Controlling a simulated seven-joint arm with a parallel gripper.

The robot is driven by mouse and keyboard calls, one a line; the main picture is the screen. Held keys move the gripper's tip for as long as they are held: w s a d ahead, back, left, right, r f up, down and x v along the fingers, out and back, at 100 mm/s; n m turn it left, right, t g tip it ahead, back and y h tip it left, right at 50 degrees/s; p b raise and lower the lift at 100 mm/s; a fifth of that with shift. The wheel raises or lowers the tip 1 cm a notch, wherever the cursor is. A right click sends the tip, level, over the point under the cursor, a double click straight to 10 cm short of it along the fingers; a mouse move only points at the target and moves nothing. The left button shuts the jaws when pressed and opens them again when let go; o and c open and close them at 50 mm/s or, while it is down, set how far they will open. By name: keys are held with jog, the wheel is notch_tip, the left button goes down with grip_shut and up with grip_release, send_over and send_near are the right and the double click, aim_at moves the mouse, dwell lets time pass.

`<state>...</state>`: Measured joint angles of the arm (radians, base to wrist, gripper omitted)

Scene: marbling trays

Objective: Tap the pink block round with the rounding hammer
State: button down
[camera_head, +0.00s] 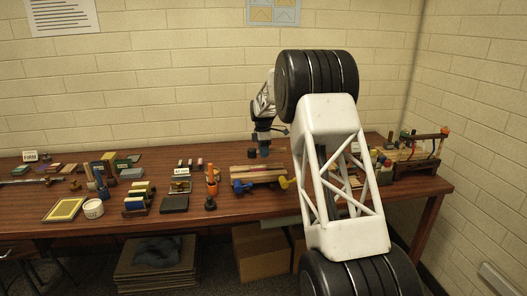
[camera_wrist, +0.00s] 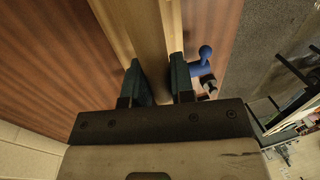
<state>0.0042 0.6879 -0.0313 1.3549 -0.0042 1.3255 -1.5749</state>
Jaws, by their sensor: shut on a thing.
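My gripper (camera_head: 264,151) hangs fingers down over the wooden work stand (camera_head: 240,174), near the middle of the table. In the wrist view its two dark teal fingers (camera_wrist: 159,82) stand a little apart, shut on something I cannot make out. The pale wood of the stand (camera_wrist: 107,12) runs up the picture behind them. A small dark round piece (camera_head: 252,153) shows just left of the fingertips; I cannot tell whether it is part of the rounding hammer. I cannot pick out the pink block for sure; the fingers may hide it.
A blue knobbed piece (camera_head: 241,187) and a yellow one (camera_head: 285,182) are at the stand's front; the blue one also shows right of my fingers (camera_wrist: 205,52). An orange tool (camera_head: 211,181) stands left. Colour-block racks (camera_head: 137,204), a white tub (camera_head: 93,208) and a wooden frame (camera_head: 420,160) crowd the table.

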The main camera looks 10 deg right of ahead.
aim_at(264, 167)
jog(key=shift+f, duration=1.35)
jog(key=shift+f, duration=0.6)
dwell(1.9)
jog(key=shift+r, duration=0.7)
dwell(0.5)
jog(key=shift+r, duration=1.9)
jog(key=shift+d+f, duration=0.1)
jog(key=shift+d, duration=1.15)
jog(key=shift+f, duration=0.15)
